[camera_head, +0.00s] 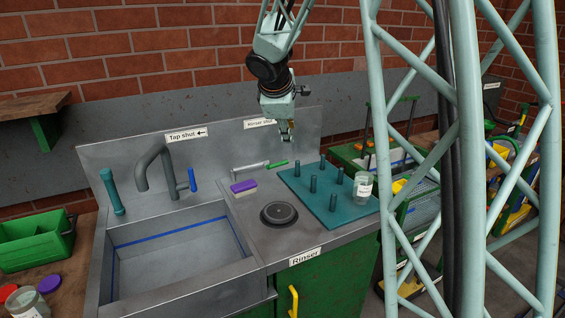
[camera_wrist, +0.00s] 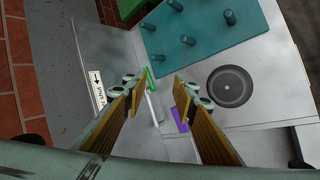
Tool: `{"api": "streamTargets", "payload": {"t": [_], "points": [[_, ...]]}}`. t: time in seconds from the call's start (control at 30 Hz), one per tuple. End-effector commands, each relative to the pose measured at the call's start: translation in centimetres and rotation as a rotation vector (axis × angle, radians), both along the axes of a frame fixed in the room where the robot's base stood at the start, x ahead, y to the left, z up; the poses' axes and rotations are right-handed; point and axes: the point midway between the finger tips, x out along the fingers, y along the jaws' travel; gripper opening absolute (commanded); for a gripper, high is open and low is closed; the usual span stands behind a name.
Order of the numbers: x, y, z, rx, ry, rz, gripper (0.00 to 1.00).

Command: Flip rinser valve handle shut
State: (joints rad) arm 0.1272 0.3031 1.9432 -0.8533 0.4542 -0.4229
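The rinser valve is a grey pipe (camera_head: 250,168) with a green handle (camera_head: 277,162) at the right end, low on the counter by the steel backsplash. The green handle (camera_wrist: 151,79) also shows between my fingers in the wrist view, beyond their tips. My gripper (camera_head: 287,138) is open and empty, above and slightly right of the handle, apart from it; it also shows open in the wrist view (camera_wrist: 157,84). The black round rinser (camera_head: 279,214) sits in the counter in front. A label (camera_head: 258,123) on the backsplash is partly hidden behind my gripper.
A purple-topped sponge (camera_head: 243,187) lies left of the rinser. A teal peg board (camera_head: 325,205) stands to the right, with a jar (camera_head: 363,186) at its edge. The sink (camera_head: 180,250), tap (camera_head: 155,170) and blue tap handle (camera_head: 192,180) are to the left.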

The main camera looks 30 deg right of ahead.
Motion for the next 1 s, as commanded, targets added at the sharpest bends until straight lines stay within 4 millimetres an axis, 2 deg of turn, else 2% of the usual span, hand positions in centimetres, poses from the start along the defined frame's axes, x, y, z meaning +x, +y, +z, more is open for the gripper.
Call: {"api": "streamTargets", "payload": {"t": [0.1,0.37,0.6,0.8,1.0], "points": [[2.6,-0.8,-1.7,-0.029,0.016,0.048,0.26],[7.6,-2.2,-5.4,-0.095,0.05,0.16,0.26],[11.9,-3.4,-9.4,-0.15,0.082,0.266,0.26],[14.8,-4.1,-12.7,-0.189,0.108,0.349,0.26],[16.6,-4.5,-14.9,-0.214,0.123,0.403,0.26]]}}
